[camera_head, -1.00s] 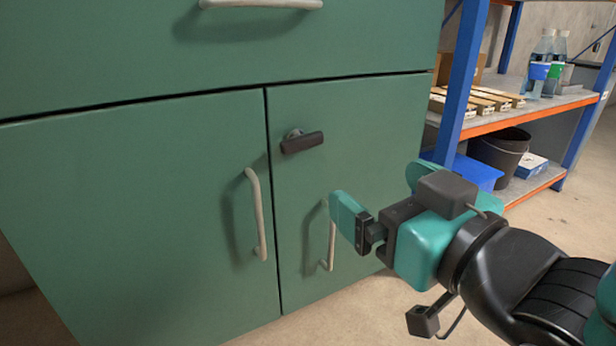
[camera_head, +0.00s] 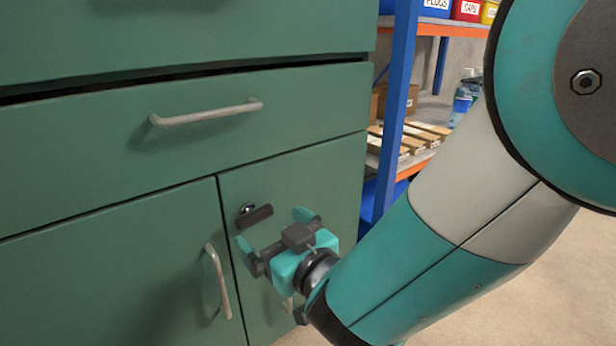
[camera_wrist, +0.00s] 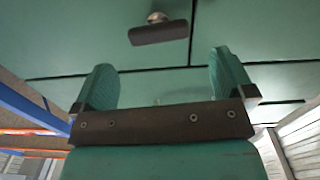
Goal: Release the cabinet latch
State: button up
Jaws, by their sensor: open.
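The dark latch handle (camera_head: 254,216) sits near the top left corner of the green cabinet's right door (camera_head: 300,178), on a round metal pivot, and lies roughly level. My gripper (camera_head: 275,230) is open and empty in front of that door, just below and to the right of the latch. In the wrist view the latch handle (camera_wrist: 158,33) shows beyond and above the gap between the two teal fingers (camera_wrist: 161,75). The fingers look apart from it. The right door's pale pull handle is mostly hidden behind my gripper.
The left door has a pale vertical handle (camera_head: 217,281), and the drawer above has a horizontal one (camera_head: 206,112). A blue and orange shelf rack (camera_head: 397,110) with boxes and bottles stands at the right. Bare floor (camera_head: 480,295) lies at the lower right.

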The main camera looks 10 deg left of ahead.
aim_at(256, 216)
jog(key=p+x, duration=0.1)
jog(key=x, duration=0.5)
jog(key=shift+p, duration=0.35)
jog(key=shift+c, duration=0.5)
jog(key=shift+d, duration=0.1)
jog(key=c, duration=0.8)
jog(key=shift+f+m+b, duration=0.15)
jog(key=shift+m+b, duration=0.25)
jog(key=shift+b, duration=0.1)
jog(key=o, duration=0.9)
jog(key=shift+s+d, duration=0.1)
jog(key=shift+s, duration=0.05)
